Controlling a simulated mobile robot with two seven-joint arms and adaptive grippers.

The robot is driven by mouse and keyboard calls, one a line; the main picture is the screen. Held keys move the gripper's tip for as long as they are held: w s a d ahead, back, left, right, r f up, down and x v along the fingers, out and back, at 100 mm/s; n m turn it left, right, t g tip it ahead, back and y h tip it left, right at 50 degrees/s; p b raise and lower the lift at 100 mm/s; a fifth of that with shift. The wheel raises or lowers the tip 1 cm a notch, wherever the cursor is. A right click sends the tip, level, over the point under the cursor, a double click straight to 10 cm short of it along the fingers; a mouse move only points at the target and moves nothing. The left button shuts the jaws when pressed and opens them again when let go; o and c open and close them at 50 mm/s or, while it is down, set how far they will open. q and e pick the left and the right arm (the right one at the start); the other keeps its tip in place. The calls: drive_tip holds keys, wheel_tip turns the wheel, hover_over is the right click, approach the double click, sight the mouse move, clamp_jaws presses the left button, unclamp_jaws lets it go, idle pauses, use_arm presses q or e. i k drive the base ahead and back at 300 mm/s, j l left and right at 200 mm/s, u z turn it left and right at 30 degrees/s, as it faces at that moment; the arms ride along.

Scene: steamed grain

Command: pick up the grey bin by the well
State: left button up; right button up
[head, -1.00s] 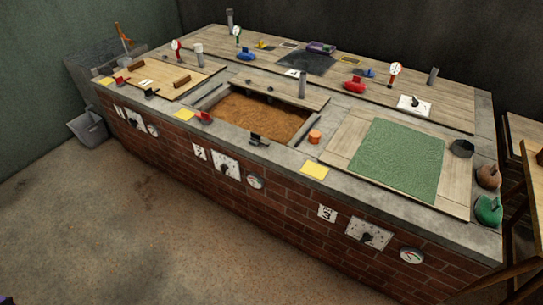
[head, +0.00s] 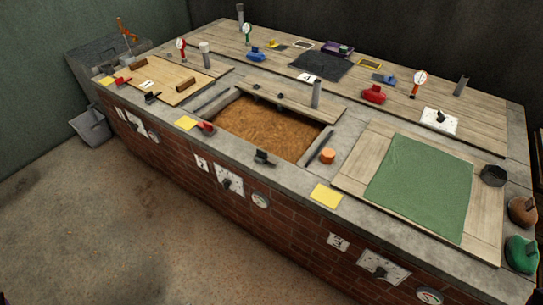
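A grey bin (head: 91,126) stands on the floor at the far left, against the left end of the brick counter. It is below a grey basin-like unit (head: 105,58) with an orange-brown tap-like part (head: 127,36), which looks like the well. The bin is upright and seems open at the top. Its inside is too small to make out. Neither of my grippers shows in the head view.
The long brick counter (head: 185,165) fills the middle and right, with dials on its front. Its top holds boards, a brown grain-filled opening (head: 268,125) and a green cloth (head: 420,182). The floor (head: 90,220) at front left is clear.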

sight(93, 127)
drive_tip(key=i+l+u, duration=0.15)
drive_tip(key=l, duration=0.2)
drive_tip(key=i+l+u, duration=0.1)
drive_tip(key=i+l, duration=0.15)
drive_tip(key=i+l+u, duration=0.15)
drive_tip(key=l, duration=0.35)
drive_tip(key=u, duration=1.25)
drive_tip(key=i+u, duration=0.45)
drive_tip(key=i, duration=2.35)
drive_tip(key=i+z, duration=0.2)
drive_tip(key=i, duration=0.35)
drive_tip(key=i+j+z, duration=0.15)
drive_tip(key=i, duration=0.35)
drive_tip(key=i+j+z, duration=0.2)
drive_tip(key=i, duration=0.3)
drive_tip(key=i+j+z, duration=0.2)
drive_tip(key=i+j, duration=0.15)
drive_tip(key=i, duration=0.15)
drive_tip(key=i+j+z, duration=0.2)
drive_tip(key=i+j, duration=0.15)
drive_tip(key=i, duration=0.15)
